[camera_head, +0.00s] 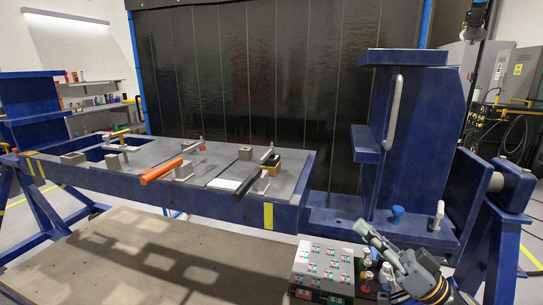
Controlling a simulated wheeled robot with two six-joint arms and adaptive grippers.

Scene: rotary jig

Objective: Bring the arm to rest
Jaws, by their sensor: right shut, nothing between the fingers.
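My right gripper (364,230) shows at the lower right, its grey fingers pointing up and left. It is shut and empty. My right arm comes in from the bottom edge. My left gripper is not in view.
The blue rotary jig's table (120,178) spans the middle, with clamps, an orange bar (161,171) and a black bar (249,179) on it. A blue upright (424,140) with a grey handle (394,112) stands right, behind my gripper. Dark curtain behind.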

